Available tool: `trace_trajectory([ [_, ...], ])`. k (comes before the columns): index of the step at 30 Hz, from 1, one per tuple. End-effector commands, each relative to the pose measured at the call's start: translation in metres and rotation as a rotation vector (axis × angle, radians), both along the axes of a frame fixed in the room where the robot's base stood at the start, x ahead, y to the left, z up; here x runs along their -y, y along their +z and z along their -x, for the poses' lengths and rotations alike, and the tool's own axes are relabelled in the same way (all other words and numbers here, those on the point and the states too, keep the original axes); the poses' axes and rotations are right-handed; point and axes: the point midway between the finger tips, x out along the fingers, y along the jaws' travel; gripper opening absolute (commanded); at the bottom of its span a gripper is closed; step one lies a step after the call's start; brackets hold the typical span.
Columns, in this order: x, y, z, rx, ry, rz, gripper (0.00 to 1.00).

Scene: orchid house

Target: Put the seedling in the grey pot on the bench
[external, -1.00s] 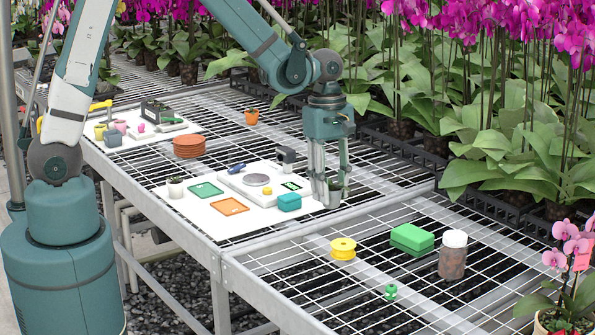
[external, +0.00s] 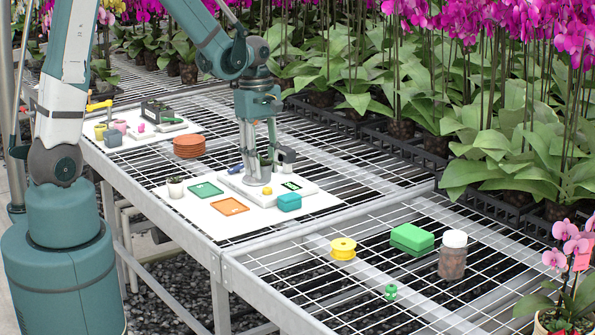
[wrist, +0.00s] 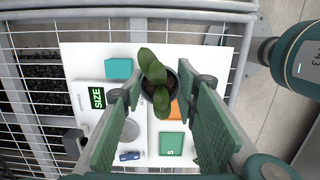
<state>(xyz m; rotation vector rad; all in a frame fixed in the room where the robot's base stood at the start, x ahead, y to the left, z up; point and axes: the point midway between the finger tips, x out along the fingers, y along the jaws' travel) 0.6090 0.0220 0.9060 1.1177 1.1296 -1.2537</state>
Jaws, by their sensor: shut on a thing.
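The seedling, with several dark green leaves (wrist: 155,75), stands in a small pot (wrist: 172,84) between my fingers in the wrist view. The gripper points down over the white scale (external: 236,183) on the white board. I cannot tell whether the pot touches the scale. Another small plant in a pale grey pot (external: 175,188) stands at the left of the board.
The wire bench (external: 330,240) has free room in front and to the right. The board holds a green card (external: 206,190), an orange card (external: 230,207) and a teal box (external: 289,202). A yellow spool (external: 343,249), green block (external: 412,238) and jar (external: 453,254) stand right. Terracotta saucers (external: 189,146) are stacked behind.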

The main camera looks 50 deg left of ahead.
Motion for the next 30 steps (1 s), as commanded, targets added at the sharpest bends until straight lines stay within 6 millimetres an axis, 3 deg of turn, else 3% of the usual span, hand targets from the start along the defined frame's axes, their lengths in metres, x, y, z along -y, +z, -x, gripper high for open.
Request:
trace_trajectory([
  [15,-0.096,-0.001,0.056,0.001,0.064,0.002,0.18],
  [30,-0.164,-0.004,0.118,0.001,0.115,0.006,0.18],
])
